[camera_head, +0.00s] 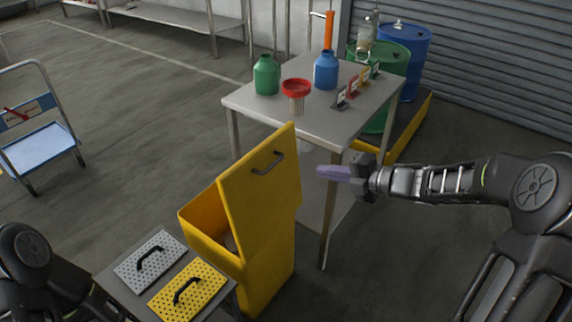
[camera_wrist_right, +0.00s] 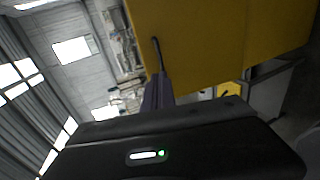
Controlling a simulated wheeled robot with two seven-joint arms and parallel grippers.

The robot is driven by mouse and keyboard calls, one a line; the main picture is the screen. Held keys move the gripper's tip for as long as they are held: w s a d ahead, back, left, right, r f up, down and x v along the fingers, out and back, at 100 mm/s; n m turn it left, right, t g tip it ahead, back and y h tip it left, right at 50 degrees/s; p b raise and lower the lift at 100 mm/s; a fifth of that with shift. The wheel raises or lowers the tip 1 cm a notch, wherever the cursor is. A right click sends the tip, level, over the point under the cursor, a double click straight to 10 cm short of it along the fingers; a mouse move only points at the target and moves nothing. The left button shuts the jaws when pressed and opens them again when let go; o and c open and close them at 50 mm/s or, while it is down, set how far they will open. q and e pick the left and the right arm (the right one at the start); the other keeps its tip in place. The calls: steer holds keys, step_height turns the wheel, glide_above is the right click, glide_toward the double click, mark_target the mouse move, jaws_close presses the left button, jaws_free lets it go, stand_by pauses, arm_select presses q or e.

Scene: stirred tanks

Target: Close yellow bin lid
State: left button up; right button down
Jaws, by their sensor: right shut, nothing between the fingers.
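The yellow bin (camera_head: 270,278) stands on the floor left of the middle in the head view. Its yellow lid (camera_head: 258,195) is up, standing steeply tilted, with a dark handle (camera_head: 268,163) on the face. The bin's opening shows to the left of the lid. My right gripper (camera_head: 322,171) has purple fingers, is shut and empty, and points left at the lid's right side, apart from it in the head view. In the right wrist view the lid (camera_wrist_right: 215,35) fills the upper right, and the fingers (camera_wrist_right: 158,92) appear close to the handle (camera_wrist_right: 156,55). My left gripper is not in view.
A metal table (camera_head: 300,118) behind the bin bears a green bottle (camera_head: 266,76), a blue bottle (camera_head: 326,72) and a red funnel (camera_head: 296,87). A low stand with a grey perforated plate (camera_head: 140,270) and a yellow one (camera_head: 205,291) is left of the bin.

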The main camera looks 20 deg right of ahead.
steer(key=shift+a, duration=0.1)
steer(key=x, duration=1.4)
steer(key=shift+p, duration=0.3)
